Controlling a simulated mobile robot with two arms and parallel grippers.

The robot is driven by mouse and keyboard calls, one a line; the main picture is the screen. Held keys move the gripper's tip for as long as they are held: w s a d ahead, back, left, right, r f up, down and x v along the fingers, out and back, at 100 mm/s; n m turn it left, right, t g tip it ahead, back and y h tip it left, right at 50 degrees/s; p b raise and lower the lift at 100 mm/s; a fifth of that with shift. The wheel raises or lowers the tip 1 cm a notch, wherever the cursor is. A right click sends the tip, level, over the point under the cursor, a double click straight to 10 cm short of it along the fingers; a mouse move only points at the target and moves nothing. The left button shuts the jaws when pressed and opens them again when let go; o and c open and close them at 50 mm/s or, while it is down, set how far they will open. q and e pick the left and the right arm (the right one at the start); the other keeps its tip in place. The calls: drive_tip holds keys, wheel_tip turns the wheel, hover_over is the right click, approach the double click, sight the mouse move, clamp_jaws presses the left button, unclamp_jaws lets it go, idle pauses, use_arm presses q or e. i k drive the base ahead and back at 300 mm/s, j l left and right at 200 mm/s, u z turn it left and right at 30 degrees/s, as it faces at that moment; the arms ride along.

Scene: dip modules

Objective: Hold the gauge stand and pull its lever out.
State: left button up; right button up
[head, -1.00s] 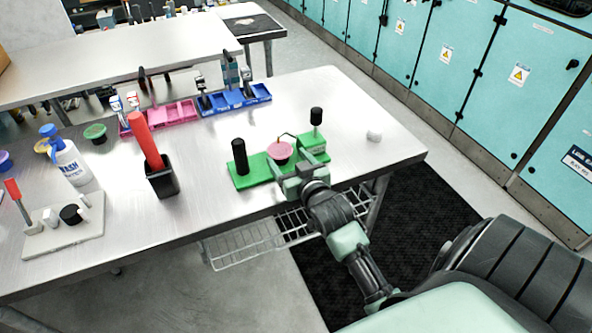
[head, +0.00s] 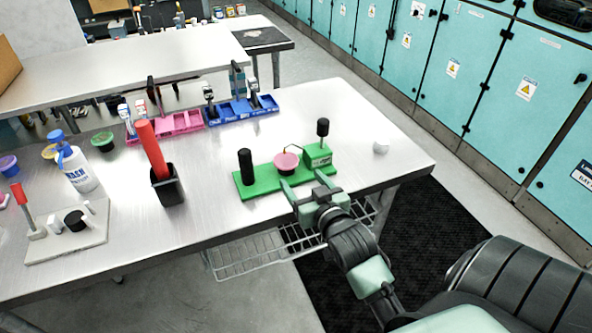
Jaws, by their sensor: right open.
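The green gauge stand (head: 260,190) lies near the front edge of the table. It has an upright black grip (head: 245,167) at its left end and a pink-topped cup (head: 286,162) in the middle. A green block at its right end carries a lever with a black knob (head: 323,128), standing upright. My right gripper (head: 304,183) is open at the front edge of the stand, its fingers pointing toward the cup and block. Nothing shows between the fingers; whether they touch the stand is unclear. My left gripper is not in view.
A black holder (head: 169,188) with a red bar stands left of the stand. Pink (head: 182,122) and blue (head: 240,110) trays lie behind. A white board (head: 62,245) and a bottle (head: 78,172) are at left.

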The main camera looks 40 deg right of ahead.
sight(323, 124)
drive_tip(key=z, duration=1.3)
